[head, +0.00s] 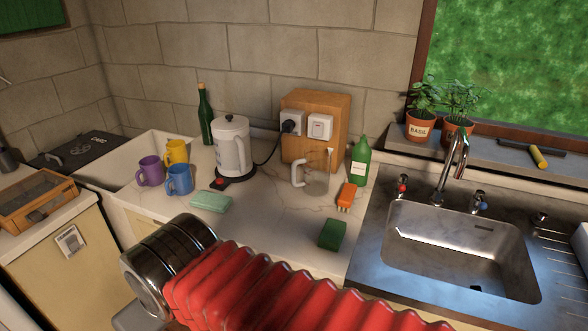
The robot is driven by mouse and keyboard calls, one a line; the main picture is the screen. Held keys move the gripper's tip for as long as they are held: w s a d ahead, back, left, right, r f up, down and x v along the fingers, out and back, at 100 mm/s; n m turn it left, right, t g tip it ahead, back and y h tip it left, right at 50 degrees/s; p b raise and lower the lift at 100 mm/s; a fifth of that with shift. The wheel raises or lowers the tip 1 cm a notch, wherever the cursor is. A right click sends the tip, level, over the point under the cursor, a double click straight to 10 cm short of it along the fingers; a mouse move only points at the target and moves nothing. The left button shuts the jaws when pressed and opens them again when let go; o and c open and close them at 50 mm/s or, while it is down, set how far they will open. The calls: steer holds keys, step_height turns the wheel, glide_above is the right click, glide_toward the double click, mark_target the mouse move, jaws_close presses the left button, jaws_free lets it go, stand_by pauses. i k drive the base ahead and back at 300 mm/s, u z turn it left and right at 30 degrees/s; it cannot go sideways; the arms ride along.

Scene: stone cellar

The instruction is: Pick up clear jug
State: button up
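The clear jug (317,180) stands upright on the pale marble counter in the head view, in front of the wooden socket box. It is see-through, with a whitish handle (297,173) on its left side. My arm reaches in from the bottom with a red ribbed sleeve and a metal end. My gripper's fingers are not visible in this view; the metal end is at the counter's front left, well apart from the jug.
Left of the jug stand a white kettle (233,147) and purple, yellow and blue (179,179) mugs. Close to its right are a green bottle (361,161) and an orange brush (347,196). A green sponge (332,234) lies in front. A sink (460,250) is at right.

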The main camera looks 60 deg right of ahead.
mark_target(317, 160)
steer(key=z, duration=0.05)
steer(key=i, duration=0.85)
